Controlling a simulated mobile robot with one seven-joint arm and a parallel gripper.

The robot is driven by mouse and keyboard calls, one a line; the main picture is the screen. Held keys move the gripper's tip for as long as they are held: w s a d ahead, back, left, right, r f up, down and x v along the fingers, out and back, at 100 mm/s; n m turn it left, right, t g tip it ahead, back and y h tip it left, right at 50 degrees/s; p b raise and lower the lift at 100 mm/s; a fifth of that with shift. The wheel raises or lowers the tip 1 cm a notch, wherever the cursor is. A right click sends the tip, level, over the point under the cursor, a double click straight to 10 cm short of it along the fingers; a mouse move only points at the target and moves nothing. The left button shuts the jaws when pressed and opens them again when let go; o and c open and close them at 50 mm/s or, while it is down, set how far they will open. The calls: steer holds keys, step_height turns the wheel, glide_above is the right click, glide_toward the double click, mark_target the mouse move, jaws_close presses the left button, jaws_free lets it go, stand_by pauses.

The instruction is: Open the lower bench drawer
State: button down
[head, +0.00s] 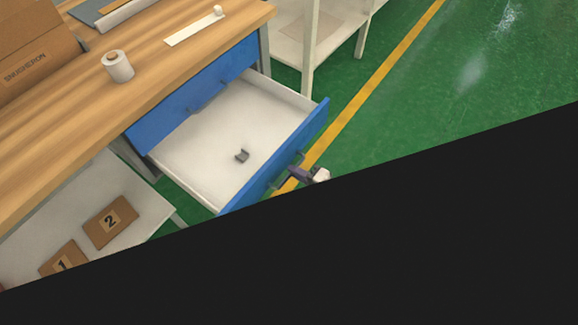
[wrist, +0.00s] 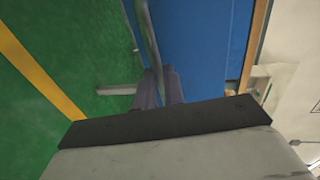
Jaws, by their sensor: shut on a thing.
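The lower bench drawer (head: 225,135) is pulled well out from the bench, and its white inside is visible. A small grey part (head: 242,156) lies on its floor. The drawer's blue front (head: 275,160) also fills much of the wrist view (wrist: 205,45). My gripper (head: 302,174) is at the outer side of that front, shut on the drawer handle (wrist: 148,35). The fingers (wrist: 158,88) show around the handle in the wrist view. The closed upper blue drawer (head: 195,98) sits above the open one.
Numbered boxes (head: 110,222) lie on a low shelf. Green floor with a yellow line (head: 385,75) is clear at right. A black area hides the lower right.

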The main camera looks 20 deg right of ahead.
steer(key=shift+s+d, duration=0.1)
steer(key=shift+s, duration=0.05)
steer(key=c, duration=1.5)
jaws_free()
steer(key=b+v, duration=0.2)
steer(key=v, duration=1.1)
steer(key=shift+s+d, duration=0.25)
steer(key=shift+s, duration=0.05)
